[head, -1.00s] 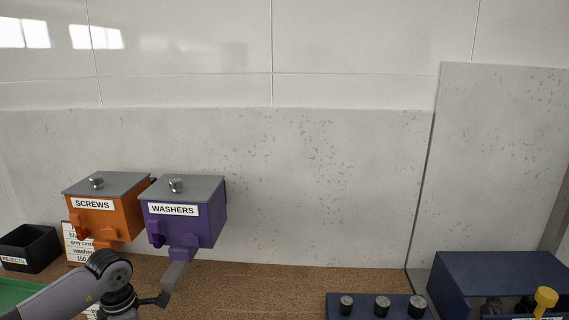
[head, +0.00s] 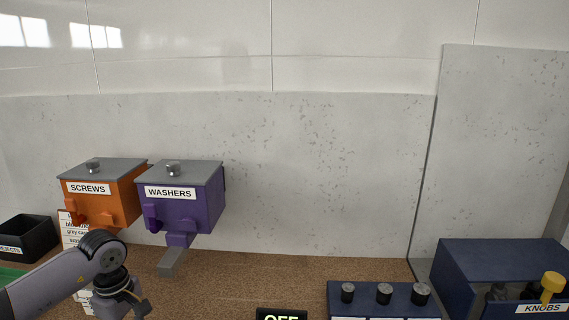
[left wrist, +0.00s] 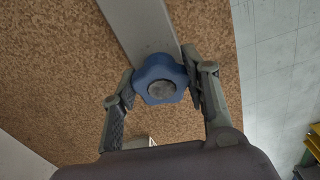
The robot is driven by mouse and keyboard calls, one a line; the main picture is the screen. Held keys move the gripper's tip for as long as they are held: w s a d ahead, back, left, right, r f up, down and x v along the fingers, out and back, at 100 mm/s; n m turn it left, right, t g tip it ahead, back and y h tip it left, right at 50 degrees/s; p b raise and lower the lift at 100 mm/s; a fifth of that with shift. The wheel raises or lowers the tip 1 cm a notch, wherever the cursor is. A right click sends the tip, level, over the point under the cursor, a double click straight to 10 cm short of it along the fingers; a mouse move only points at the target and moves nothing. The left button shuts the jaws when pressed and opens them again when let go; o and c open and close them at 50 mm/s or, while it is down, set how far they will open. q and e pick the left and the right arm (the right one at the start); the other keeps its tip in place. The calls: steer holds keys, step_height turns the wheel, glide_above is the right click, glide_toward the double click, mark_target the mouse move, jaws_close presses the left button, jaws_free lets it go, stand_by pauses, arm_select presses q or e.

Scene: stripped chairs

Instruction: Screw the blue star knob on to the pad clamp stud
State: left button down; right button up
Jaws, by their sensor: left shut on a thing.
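The blue star knob (left wrist: 160,80) sits between the two fingers of my left gripper (left wrist: 160,88) in the left wrist view, with the fingers closed on its sides. A round grey centre shows on the knob's face. A flat grey bar (left wrist: 140,25) runs behind the knob; I cannot tell whether they touch. In the head view my left gripper (head: 133,306) is low at the left, partly cut off by the bottom edge, and the knob is not visible there. I cannot make out the pad clamp stud in either view. My right gripper is not in view.
A black tray (head: 28,238) is far left. A blue KNOBS box (head: 490,262) and a panel of black dials (head: 384,292) are right.

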arm_select(q)
steer(key=m+b, duration=0.1)
steer(key=m, duration=0.1)
steer(key=f+m+b, duration=0.1)
steer(key=m, duration=0.2)
steer(key=m+b, duration=0.1)
steer(key=m, duration=0.3)
steer(key=shift+s, duration=0.1)
steer(key=shift+r+m+b, duration=0.15)
steer(key=shift+m+b, duration=0.25)
steer(key=shift+m, duration=0.7)
steer(key=c, duration=1.3)
jaws_free()
steer(key=shift+o, duration=1.3)
steer(key=shift+a, duration=0.15)
steer(key=shift+o, duration=1)
steer(key=shift+r, duration=0.1)
